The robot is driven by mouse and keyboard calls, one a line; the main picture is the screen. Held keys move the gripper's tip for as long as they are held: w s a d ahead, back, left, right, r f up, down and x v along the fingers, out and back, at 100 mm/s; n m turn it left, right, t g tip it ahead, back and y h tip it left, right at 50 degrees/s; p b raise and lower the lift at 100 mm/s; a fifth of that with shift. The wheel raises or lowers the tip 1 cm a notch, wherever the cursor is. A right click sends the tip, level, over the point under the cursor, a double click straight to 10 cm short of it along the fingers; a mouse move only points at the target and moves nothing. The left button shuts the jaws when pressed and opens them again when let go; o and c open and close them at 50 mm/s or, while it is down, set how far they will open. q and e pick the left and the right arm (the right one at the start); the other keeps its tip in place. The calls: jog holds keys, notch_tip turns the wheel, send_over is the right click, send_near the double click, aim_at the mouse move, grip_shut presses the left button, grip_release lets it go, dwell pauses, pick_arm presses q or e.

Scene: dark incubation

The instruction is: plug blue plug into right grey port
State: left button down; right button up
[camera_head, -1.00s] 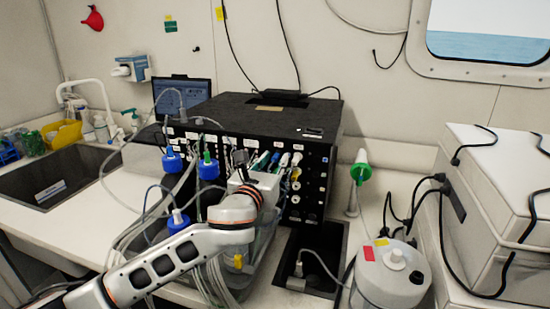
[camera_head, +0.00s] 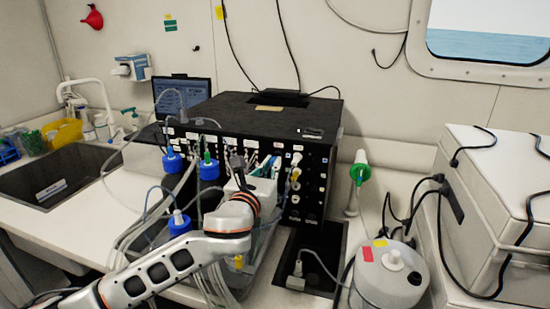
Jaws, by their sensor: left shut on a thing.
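The black box (camera_head: 262,113) stands on the counter with a row of small ports and plugs along its front panel. My left gripper (camera_head: 262,178) is at the right part of that panel, with its white body toward me. It is shut on what appears to be the blue plug (camera_head: 276,163), a small blue-tipped piece showing at its far side. The fingertips and most of the plug are hidden. I cannot tell whether the plug touches a port. Light connectors (camera_head: 297,158) show just right of the gripper. I cannot single out the right grey port. My right gripper is not in view.
Blue-capped bottles (camera_head: 208,168) with tubes stand left of my gripper. A white canister (camera_head: 391,277) with cables and a white case (camera_head: 490,215) are on the right. A sink (camera_head: 45,185) is at the left. A dark recess (camera_head: 318,250) lies in the counter below the panel.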

aim_at(269, 168)
pick_arm(q)
jog(key=shift+s+a+p, duration=0.15)
jog(key=shift+s+p, duration=0.25)
jog(key=shift+s, duration=0.25)
jog(key=shift+v, duration=1.5)
